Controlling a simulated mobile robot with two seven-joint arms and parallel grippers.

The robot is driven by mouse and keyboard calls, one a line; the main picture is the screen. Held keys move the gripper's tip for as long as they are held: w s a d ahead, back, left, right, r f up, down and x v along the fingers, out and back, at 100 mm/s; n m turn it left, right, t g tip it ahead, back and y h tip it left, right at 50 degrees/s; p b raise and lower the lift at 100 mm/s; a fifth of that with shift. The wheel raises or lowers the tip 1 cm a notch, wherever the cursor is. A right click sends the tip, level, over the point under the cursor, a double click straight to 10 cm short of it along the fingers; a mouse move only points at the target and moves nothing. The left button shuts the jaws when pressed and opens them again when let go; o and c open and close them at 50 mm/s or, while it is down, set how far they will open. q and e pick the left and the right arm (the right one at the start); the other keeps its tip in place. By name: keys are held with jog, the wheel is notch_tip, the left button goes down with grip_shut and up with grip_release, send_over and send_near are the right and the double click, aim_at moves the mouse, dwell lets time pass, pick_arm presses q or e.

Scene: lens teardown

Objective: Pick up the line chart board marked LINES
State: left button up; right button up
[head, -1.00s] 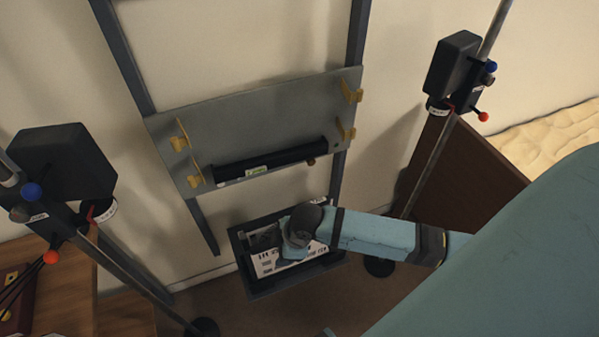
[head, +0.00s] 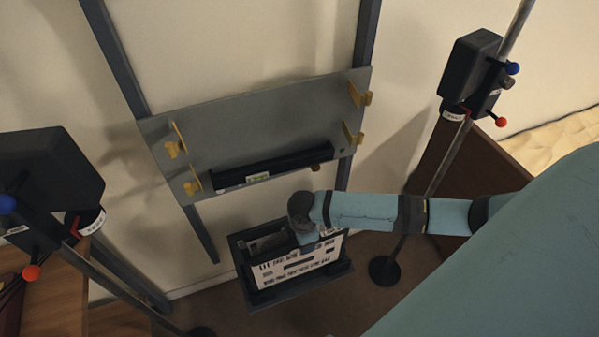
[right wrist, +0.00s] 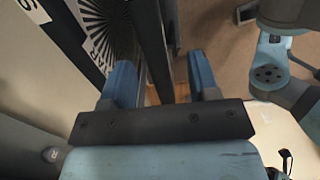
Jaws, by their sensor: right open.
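I cannot read the word LINES on any board. My right gripper (head: 306,240) is at this board's top edge, its fingers mostly hidden by the wrist. In the right wrist view the gripper (right wrist: 160,78) is open, with two blue fingers apart. Dark upright board edges (right wrist: 152,40) run between and beside the fingers. Contact cannot be told. A board with a black radial pattern (right wrist: 108,28) lies left of the fingers. My left gripper is not in view.
A grey panel (head: 250,125) with yellow hooks and a black bar (head: 275,165) is above the rack. Black lamp-like boxes on stands flank it, left (head: 45,175) and right (head: 468,72). The right stand's pole is close to my right arm.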

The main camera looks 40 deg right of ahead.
jog(key=f, duration=0.5)
jog(key=shift+w+d, duration=0.1)
jog(key=shift+w, duration=0.15)
grip_shut()
